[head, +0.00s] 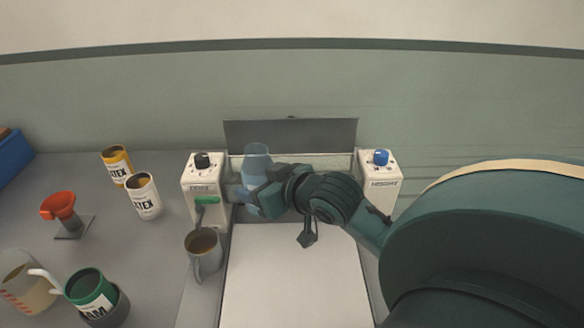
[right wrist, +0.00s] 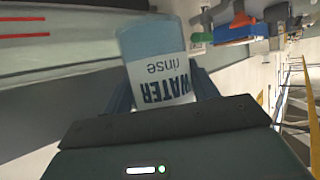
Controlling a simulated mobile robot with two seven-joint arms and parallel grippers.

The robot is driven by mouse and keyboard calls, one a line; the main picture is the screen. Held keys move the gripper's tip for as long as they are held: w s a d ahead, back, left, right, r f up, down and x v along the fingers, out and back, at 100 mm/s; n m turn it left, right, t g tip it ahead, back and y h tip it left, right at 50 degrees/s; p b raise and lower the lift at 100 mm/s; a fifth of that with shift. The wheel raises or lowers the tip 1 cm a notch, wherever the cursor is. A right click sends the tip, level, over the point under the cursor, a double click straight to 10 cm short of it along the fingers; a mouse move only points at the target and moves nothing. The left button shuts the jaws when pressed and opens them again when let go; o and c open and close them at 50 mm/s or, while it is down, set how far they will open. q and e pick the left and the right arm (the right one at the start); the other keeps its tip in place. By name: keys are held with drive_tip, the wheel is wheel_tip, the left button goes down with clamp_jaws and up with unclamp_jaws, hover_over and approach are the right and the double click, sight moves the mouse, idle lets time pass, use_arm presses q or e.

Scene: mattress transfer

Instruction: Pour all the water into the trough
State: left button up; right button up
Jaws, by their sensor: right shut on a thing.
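A translucent pale-blue container (head: 257,160), labelled "WATER rinse" in the right wrist view (right wrist: 165,75), is held over the left part of the machine in the middle. My right gripper (head: 254,197) is shut on its lower part. The container looks near upright in the head view; its water level cannot be made out. A light, narrow strip (head: 325,163) between two white control housings, in front of a dark panel (head: 300,134), may be the trough; the gripper and container partly hide it. My left gripper is not in view.
The left housing (head: 203,163) has a black knob and green-handled tap, the right housing (head: 380,163) a blue knob. A grey mug (head: 204,255) stands below the tap. A white flat surface (head: 293,275) lies in front.

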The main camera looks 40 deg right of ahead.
drive_tip(key=shift+d+r+m, duration=0.1)
drive_tip(key=shift+r+m, duration=0.15)
drive_tip(key=shift+m, duration=0.05)
drive_tip(key=shift+d+r+m+y, duration=0.1)
drive_tip(key=shift+r+m+y, duration=0.05)
drive_tip(key=shift+m+y, duration=0.2)
drive_tip(key=shift+w+d+r+m+g+y+p, duration=0.1)
drive_tip(key=shift+d+r+m+g+y+p, duration=0.1)
drive_tip(key=shift+r+m+g+y+p, duration=0.4)
drive_tip(key=shift+w+d+r+m+y, duration=0.1)
drive_tip(key=shift+d+r+m+y, duration=0.3)
drive_tip(key=shift+m+y, duration=0.45)
drive_tip(key=shift+d+f+m, duration=0.1)
drive_tip(key=shift+d+m, duration=0.05)
drive_tip(key=shift+m, duration=0.15)
drive_tip(key=shift+a+f+m+y+b, duration=0.15)
drive_tip(key=shift+a+m+y+b, duration=0.05)
drive_tip(key=shift+m+y+b, duration=0.3)
drive_tip(key=shift+a+f+m+y+b, duration=0.1)
drive_tip(key=shift+a+m+y+b, duration=0.05)
drive_tip(key=shift+m+y+b, duration=0.3)
idle(1.1)
drive_tip(key=shift+a+f+m+y+b, duration=0.2)
drive_tip(key=shift+f+m+y+b, duration=0.4)
drive_tip(key=shift+f+b, duration=0.5)
drive_tip(key=shift+r, duration=0.15)
drive_tip(key=shift+r+m+y, duration=0.3)
drive_tip(key=shift+m+y, duration=0.05)
drive_tip(key=shift+m, duration=0.3)
idle(1.3)
